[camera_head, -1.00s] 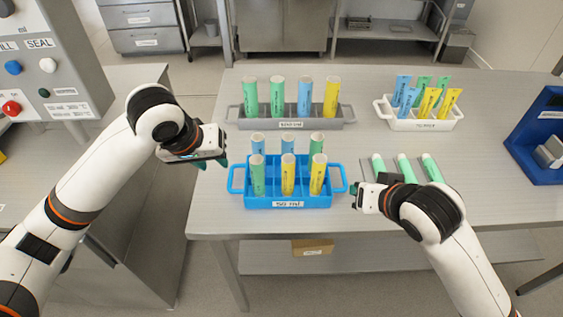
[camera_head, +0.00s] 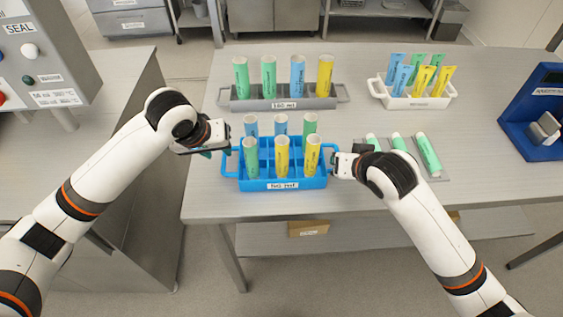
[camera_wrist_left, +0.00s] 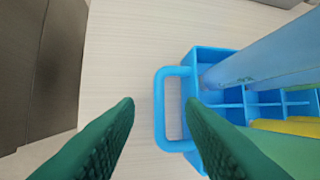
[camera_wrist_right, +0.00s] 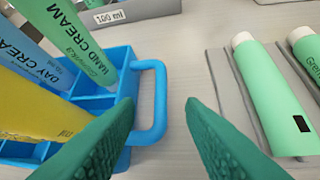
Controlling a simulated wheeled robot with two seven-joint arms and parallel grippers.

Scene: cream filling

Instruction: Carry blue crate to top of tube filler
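The blue crate (camera_head: 270,184) stands on the table, labelled 50 ml and holding several green, blue and yellow tubes. My left gripper (camera_head: 228,149) is at its left handle. In the left wrist view the handle (camera_wrist_left: 160,110) lies between the open, parted fingers (camera_wrist_left: 160,115). My right gripper (camera_head: 335,160) is at the right handle. In the right wrist view that handle (camera_wrist_right: 160,100) lies between the open fingers (camera_wrist_right: 160,112), nearer the left one. A grey machine with FILL and SEAL buttons (camera_head: 50,50), apparently the tube filler, shows at the upper left; its top is out of view.
A grey 100 ml rack (camera_head: 340,94) with tubes stands behind the crate. A white tray (camera_head: 415,103) of tubes is at the back right. Several green tubes lie on a grey holder (camera_head: 440,174) right of my right gripper. A blue stand (camera_head: 530,140) is at the right edge.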

